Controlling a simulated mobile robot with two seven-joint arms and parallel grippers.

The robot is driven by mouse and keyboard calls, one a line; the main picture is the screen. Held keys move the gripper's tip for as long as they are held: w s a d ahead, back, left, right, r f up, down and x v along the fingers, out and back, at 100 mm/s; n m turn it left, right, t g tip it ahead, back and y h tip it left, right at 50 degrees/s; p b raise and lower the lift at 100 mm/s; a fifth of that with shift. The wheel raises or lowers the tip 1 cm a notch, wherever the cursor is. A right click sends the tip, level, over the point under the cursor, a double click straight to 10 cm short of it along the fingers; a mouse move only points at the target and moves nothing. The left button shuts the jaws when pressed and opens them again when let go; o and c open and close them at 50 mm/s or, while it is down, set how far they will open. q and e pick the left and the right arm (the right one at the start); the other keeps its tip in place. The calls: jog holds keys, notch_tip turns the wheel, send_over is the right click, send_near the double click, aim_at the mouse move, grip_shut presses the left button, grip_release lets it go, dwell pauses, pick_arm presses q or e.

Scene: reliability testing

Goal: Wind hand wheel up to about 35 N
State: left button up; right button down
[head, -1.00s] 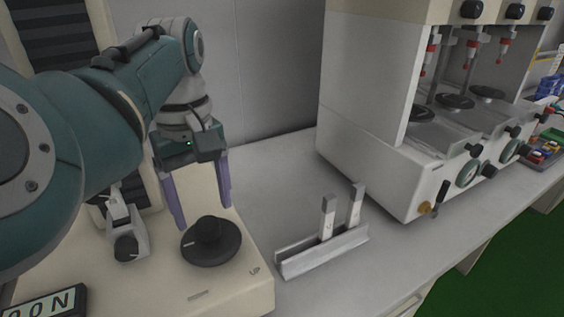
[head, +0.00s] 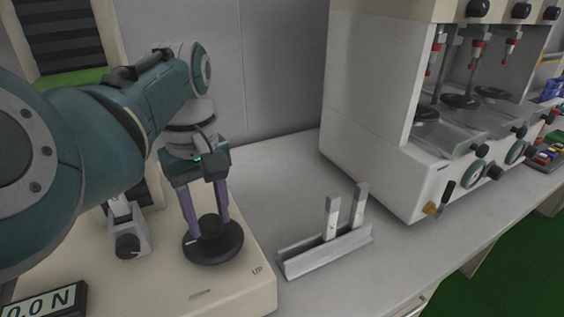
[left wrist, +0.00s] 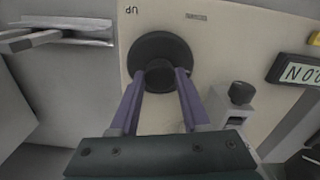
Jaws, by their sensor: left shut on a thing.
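The black hand wheel (head: 213,250) lies flat on the cream base of the tester, with a raised hub in its middle. My left gripper (head: 208,228) points down at it, its purple fingers shut on the hub. In the left wrist view the wheel (left wrist: 160,50) shows with a finger on each side of its hub. The display (head: 45,303) at the lower left reads "0.0 N", partly cut off in the head view. An "UP" mark (head: 257,271) is on the base beside the wheel. My right gripper is not in view.
A small clamp with a black knob (head: 128,244) stands left of the wheel. A metal rail (head: 325,252) with two upright strips lies to the right. A large cream machine (head: 372,110) stands further right. Bench surface (head: 285,180) behind the rail is clear.

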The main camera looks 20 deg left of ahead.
pick_arm(q)
grip_shut()
jog(key=shift+r+m+p, duration=0.15)
jog(key=shift+m+p, duration=1.65)
jog(key=shift+m, duration=1)
jog(key=o, duration=0.9)
grip_release()
jog(key=shift+c, duration=0.2)
